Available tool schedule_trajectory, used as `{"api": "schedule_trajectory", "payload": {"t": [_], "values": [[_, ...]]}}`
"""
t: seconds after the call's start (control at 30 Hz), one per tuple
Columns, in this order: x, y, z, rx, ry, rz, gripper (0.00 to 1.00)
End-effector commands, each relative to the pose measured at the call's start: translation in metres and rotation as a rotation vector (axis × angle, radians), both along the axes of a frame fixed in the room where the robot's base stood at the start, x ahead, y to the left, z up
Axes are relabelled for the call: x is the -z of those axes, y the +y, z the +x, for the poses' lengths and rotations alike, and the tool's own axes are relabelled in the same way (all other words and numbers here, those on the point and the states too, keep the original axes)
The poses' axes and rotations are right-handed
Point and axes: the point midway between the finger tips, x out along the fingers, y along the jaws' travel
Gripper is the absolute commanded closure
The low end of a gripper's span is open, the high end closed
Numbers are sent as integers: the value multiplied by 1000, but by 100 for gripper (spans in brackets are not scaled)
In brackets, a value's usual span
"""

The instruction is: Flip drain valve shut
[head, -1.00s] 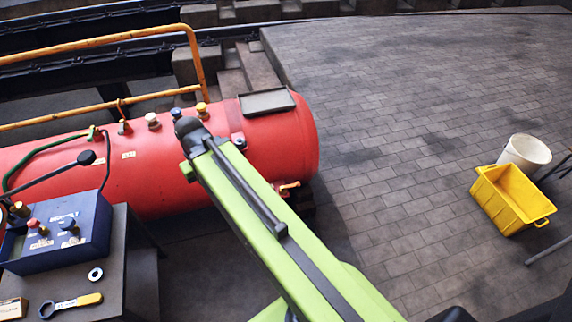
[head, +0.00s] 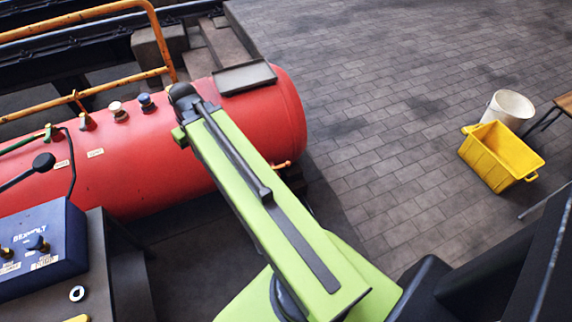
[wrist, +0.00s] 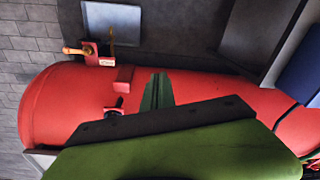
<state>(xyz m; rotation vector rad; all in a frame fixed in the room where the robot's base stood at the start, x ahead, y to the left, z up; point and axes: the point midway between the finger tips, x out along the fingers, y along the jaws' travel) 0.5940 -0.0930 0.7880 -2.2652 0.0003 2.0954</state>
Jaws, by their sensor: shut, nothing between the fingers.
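The drain valve has an orange lever (wrist: 76,51) on a small red body (wrist: 98,54), low on the side of the red tank (wrist: 60,100). In the wrist view the lever points left, roughly level. In the head view only the orange lever (head: 283,165) shows, beside my green arm, near the rounded end of the tank (head: 270,110). My gripper (wrist: 158,77) shows in the wrist view as dark green fingers, shut and empty. It is in front of the tank, right of and below the valve in the picture, apart from it. In the head view my arm hides the gripper.
A blue control box (head: 40,250) stands on a dark bench at the left. An orange handrail (head: 160,40) runs behind the tank. A yellow crate (head: 500,157) and a white bucket (head: 510,108) stand on the right. The paved floor between is clear.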

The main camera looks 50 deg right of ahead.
Motion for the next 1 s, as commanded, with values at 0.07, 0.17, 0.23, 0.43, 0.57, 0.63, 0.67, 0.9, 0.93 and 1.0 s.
{"api": "schedule_trajectory", "payload": {"t": [0.07,0.17,0.23,0.43,0.57,0.63,0.67,0.9,0.93,1.0], "values": [[75,-65,3,41,-45,8,100],[124,-140,-4,76,-105,8,100],[157,-192,-15,100,-147,-2,100],[218,-306,-57,153,-236,-47,100],[231,-341,-76,169,-263,-68,100],[231,-348,-80,172,-269,-73,100],[231,-349,-81,172,-271,-75,100],[228,-350,-81,172,-271,-75,100],[228,-350,-81,172,-271,-75,100],[230,-350,-81,172,-271,-75,100]]}}
